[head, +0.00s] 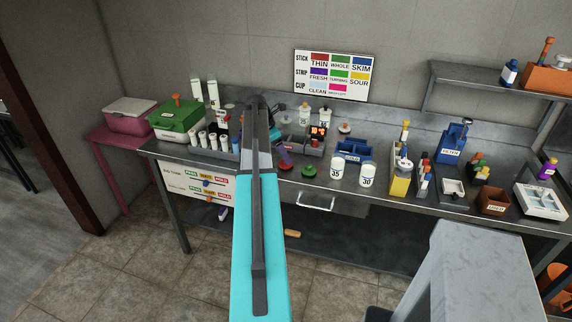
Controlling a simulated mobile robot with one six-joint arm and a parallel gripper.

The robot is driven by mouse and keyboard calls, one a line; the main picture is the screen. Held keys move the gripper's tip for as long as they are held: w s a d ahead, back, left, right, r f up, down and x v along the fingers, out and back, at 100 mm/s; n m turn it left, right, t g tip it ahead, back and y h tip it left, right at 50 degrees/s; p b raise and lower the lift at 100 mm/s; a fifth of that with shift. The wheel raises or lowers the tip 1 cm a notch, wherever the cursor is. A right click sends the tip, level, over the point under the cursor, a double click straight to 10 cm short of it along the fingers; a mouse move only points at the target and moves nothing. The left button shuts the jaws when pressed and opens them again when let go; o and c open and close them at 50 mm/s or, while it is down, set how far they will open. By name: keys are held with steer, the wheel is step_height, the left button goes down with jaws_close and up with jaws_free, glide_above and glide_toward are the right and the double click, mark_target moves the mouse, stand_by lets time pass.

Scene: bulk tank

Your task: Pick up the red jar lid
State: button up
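A small red disc, which looks like the red jar lid (285,167), lies on the steel bench right beside my arm. A green lid with a knob (309,170) lies to its right. My teal and grey arm reaches up the middle of the view and covers part of the bench. My gripper appears to be at the far end of the arm, near a dark part and a purple piece just above the red disc. Its fingers are too small and too covered to make out, so I cannot tell whether it touches anything.
White jars marked 35 (337,167) and 30 (367,175) stand right of the lids. A blue caddy (354,150) is behind them. A green box (175,122) and white bottles are at left. A grey surface (470,270) fills the lower right.

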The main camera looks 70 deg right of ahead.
steer(key=shift+p+x, duration=1.05)
steer(key=shift+x, duration=1.3)
steer(key=shift+c, duration=0.3)
steer(key=c, duration=1.1)
